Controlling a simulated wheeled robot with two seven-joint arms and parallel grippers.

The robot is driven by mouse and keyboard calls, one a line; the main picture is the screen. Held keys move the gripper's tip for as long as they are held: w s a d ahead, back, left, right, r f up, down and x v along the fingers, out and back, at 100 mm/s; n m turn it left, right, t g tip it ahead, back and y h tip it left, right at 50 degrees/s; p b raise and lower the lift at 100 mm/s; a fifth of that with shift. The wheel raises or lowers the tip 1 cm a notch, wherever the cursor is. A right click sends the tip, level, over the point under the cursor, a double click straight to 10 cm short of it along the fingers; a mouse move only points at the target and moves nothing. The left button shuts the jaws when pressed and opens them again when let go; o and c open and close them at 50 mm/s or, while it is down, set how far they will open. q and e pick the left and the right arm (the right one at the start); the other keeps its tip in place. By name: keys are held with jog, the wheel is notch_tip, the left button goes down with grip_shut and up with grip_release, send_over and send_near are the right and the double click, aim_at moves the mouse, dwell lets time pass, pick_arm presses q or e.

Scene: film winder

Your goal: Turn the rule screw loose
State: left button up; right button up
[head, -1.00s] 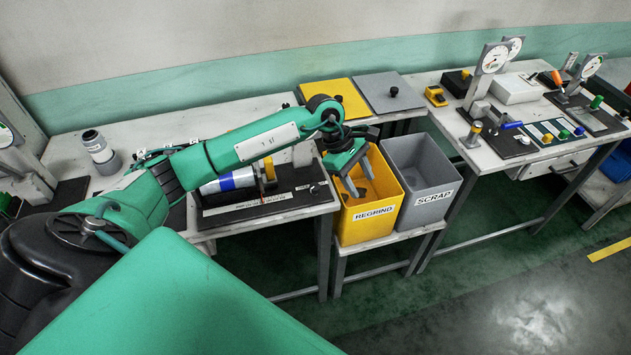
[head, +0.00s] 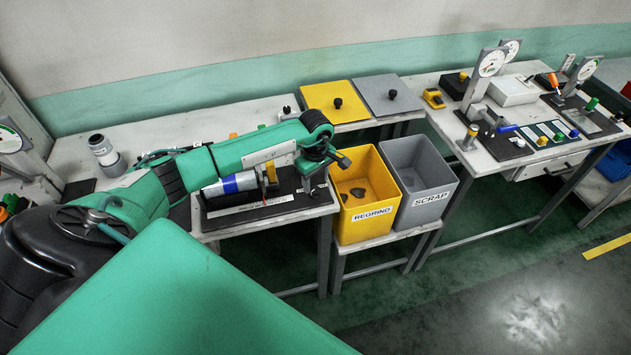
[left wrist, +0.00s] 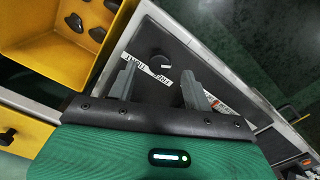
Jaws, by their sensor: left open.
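The rule screw looks to be the small dark round knob (left wrist: 160,62) on a dark plate in the left wrist view, beside a white printed strip (left wrist: 150,80). In the head view the dark base plate (head: 250,214) lies on the left bench, and my arm covers the knob. My left gripper (head: 325,173) is open above the plate's right end. In the left wrist view the fingers (left wrist: 158,72) stand apart with the knob between their tips in the picture. How far the tips are above it I cannot tell. My right gripper is not in view.
A roll with a blue band (head: 232,184) lies on the plate left of my gripper. The yellow REGRIND bin (head: 368,222) with dark lumps and the grey SCRAP bin (head: 424,208) stand close on the right. Yellow (head: 322,97) and grey (head: 372,88) lids lie behind.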

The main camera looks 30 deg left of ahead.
aim_at(316, 189)
pick_arm(q)
notch_tip(316, 189, down, 2)
jog(key=shift+f, duration=0.1)
jog(key=shift+f+p, duration=0.3)
jog(key=shift+f, duration=0.15)
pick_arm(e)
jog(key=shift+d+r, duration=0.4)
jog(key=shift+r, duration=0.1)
pick_arm(q)
jog(key=c, duration=1)
jog(key=shift+o, duration=0.2)
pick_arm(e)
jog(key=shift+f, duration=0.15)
